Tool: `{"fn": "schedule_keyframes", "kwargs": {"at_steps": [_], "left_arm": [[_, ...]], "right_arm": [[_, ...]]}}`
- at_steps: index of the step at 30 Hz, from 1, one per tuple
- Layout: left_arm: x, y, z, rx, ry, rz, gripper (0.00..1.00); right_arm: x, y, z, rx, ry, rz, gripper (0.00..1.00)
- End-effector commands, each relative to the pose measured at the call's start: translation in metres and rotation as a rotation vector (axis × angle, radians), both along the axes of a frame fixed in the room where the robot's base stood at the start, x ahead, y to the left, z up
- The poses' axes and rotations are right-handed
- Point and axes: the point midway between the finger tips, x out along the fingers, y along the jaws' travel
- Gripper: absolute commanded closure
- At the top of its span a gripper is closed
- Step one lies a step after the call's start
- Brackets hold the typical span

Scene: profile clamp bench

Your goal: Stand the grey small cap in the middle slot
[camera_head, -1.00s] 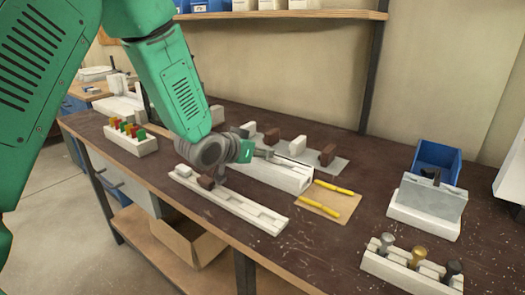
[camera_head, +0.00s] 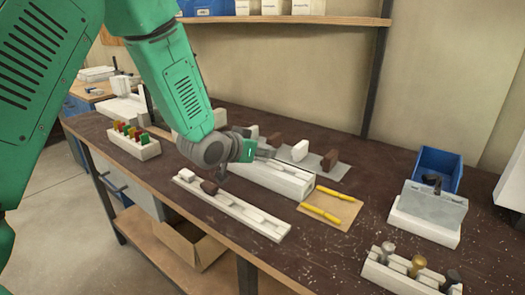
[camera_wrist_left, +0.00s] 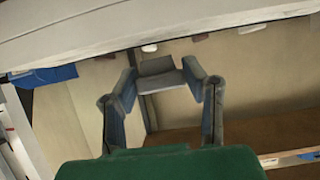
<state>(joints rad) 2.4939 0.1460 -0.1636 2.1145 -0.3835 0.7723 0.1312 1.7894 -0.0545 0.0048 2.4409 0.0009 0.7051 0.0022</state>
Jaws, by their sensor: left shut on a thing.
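My left gripper (camera_head: 264,153) reaches in above the white profile block (camera_head: 285,180) in the head view. In the left wrist view, its two fingers (camera_wrist_left: 160,88) are shut on a grey piece, the grey small cap (camera_wrist_left: 158,78). The cap is hard to make out in the head view. A long white strip with recesses (camera_head: 252,216) lies in front of the gripper. A white cap (camera_head: 186,174) and a brown cap (camera_head: 209,187) sit near its left end. I cannot tell whether its recesses include the middle slot. My right gripper is not in view.
Behind stands a grey mat with a brown cap (camera_head: 274,139), a white cap (camera_head: 300,150) and another brown cap (camera_head: 330,160). Yellow tools (camera_head: 321,214) lie on a tan sheet. A blue bin (camera_head: 437,169) and a knob rack (camera_head: 405,280) are at right.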

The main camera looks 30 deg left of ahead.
Motion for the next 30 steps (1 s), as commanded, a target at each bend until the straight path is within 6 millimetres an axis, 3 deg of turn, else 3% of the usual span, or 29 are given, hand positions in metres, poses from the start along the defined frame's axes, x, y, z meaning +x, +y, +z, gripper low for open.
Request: {"fn": "schedule_keyframes", "kwargs": {"at_steps": [30], "left_arm": [[0.001,0.015,-0.012,0.022,-0.002,-0.003,0.74]], "right_arm": [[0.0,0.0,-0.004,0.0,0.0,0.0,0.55]]}}
